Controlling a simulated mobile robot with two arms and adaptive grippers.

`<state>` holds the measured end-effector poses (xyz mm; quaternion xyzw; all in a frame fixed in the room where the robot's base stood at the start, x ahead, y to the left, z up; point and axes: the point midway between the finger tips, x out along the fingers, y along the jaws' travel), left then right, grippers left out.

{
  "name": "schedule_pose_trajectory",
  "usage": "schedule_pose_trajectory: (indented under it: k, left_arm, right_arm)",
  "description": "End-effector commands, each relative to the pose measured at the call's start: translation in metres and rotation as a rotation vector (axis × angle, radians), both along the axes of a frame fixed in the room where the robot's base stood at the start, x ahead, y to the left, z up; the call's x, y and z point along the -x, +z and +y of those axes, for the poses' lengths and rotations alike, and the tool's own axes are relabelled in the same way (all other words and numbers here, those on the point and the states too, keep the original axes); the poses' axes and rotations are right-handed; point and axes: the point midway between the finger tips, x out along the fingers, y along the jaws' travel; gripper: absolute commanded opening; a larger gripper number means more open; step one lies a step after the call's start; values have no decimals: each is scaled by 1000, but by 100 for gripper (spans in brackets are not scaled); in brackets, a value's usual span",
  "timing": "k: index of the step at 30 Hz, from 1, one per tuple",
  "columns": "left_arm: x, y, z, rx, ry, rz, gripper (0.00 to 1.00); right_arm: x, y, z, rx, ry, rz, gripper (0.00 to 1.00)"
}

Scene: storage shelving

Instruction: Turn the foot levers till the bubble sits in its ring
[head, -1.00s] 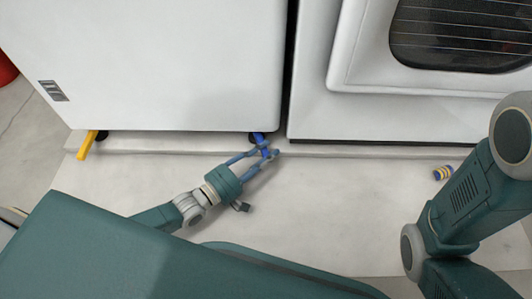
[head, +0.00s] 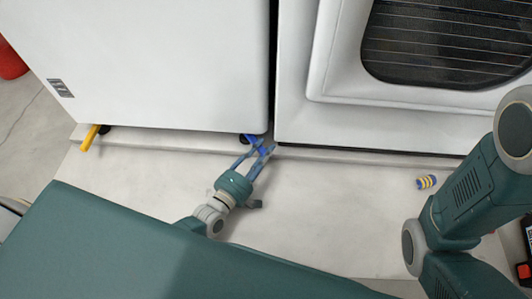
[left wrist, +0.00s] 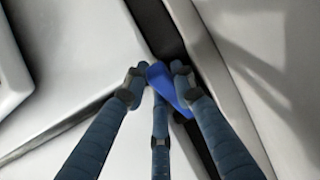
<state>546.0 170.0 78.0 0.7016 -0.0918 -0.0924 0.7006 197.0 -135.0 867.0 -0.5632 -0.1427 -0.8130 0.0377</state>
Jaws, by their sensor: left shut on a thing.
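A white appliance (head: 150,70) stands on a low plinth. A blue foot lever (head: 254,141) sticks out under its right front corner, and it also shows in the left wrist view (left wrist: 172,90). A yellow foot lever (head: 89,138) sticks out under its left front corner, with nothing touching it. My left gripper (head: 266,150) is shut on the blue lever; in the left wrist view its fingers (left wrist: 158,76) lie on both sides of the lever. My right arm shows at the right, but its gripper is out of view. No bubble or ring is visible.
A second white appliance (head: 300,125) with a dark window stands close on the right, across a narrow dark gap. A small striped yellow and blue item (head: 426,182) lies on the pale floor. A red object (head: 12,63) is at far left. Floor between is clear.

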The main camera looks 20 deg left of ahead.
Motion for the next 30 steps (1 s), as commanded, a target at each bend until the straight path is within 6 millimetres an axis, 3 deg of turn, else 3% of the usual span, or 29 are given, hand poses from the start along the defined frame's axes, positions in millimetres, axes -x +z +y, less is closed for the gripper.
schedule_pose_trajectory:
  k: [10, 11, 14, 23, 30]
  left_arm:
    - [-2, 0, 0, 1, 2, -1, 0]
    - [-2, 0, 0, 1, 2, -1, 29]
    - [-2, 0, 0, 1, 2, -1, 46]
    - [0, 0, 1, 0, 2, 0, 46]
    - [32, -1, 10, -1, 2, 3, 46]
  right_arm:
    - [0, 0, 1, 1, 3, 1, 40]
    - [0, 0, 1, 1, 3, 1, 40]
    - [0, 0, 1, 2, 4, 1, 40]
    - [0, 0, -1, -4, 7, 4, 40]
    - [0, 0, 0, -2, 5, 2, 40]
